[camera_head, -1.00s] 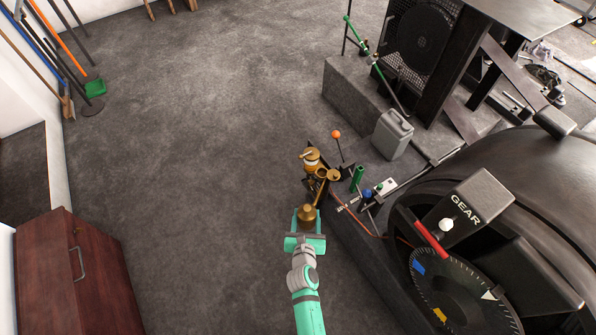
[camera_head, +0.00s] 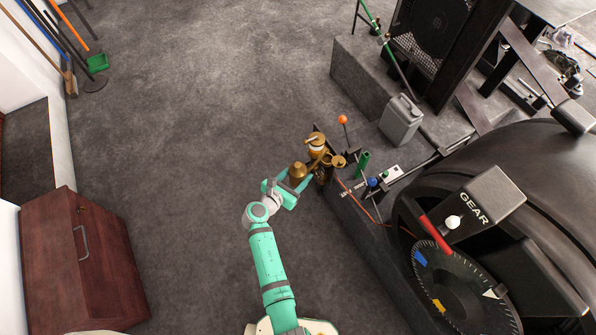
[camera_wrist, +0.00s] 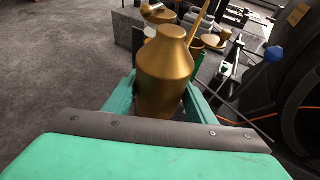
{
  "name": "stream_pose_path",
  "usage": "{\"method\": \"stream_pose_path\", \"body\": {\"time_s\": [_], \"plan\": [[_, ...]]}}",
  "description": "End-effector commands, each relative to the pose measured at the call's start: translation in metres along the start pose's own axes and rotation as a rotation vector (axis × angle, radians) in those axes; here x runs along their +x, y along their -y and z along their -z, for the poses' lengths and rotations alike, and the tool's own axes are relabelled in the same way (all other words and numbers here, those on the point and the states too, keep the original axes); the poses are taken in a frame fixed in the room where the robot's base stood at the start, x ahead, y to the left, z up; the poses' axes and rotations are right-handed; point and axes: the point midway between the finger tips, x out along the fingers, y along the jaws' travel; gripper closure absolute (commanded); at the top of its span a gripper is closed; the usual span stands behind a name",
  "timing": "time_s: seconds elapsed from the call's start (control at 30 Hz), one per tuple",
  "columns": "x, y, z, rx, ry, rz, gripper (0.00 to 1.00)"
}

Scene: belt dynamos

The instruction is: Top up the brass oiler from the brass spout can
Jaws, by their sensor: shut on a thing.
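The brass spout can (camera_head: 298,172) is held in my gripper (camera_head: 296,182), which is shut around its body. In the wrist view the can (camera_wrist: 165,72) stands between the green fingers (camera_wrist: 160,104), and its thin spout (camera_wrist: 198,22) rises at the upper right. The brass oiler (camera_head: 316,141), with a pale band, is just beyond the can at the bench's near end. The oiler also seems to show at the top of the wrist view (camera_wrist: 160,13), partly hidden by the can. Whether the spout tip touches it, or any oil flows, I cannot tell.
An orange-knobbed lever (camera_head: 342,120), a green cylinder (camera_head: 363,161) and a blue knob (camera_head: 372,182) stand close by. A grey jerrycan (camera_head: 401,120) is behind them. The GEAR machine (camera_head: 480,205) fills the right.

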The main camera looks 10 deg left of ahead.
Motion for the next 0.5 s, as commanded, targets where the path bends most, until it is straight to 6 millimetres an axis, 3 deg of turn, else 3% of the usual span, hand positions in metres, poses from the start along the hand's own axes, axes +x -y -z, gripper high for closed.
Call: {"method": "stream_pose_path", "body": {"time_s": [0.17,0.5], "plan": [[0.0000,-0.0066,-0.0120,0.021,0.000,0.050,0.83],[-0.0002,-0.0063,-0.0128,0.023,-0.001,0.056,0.83]]}}
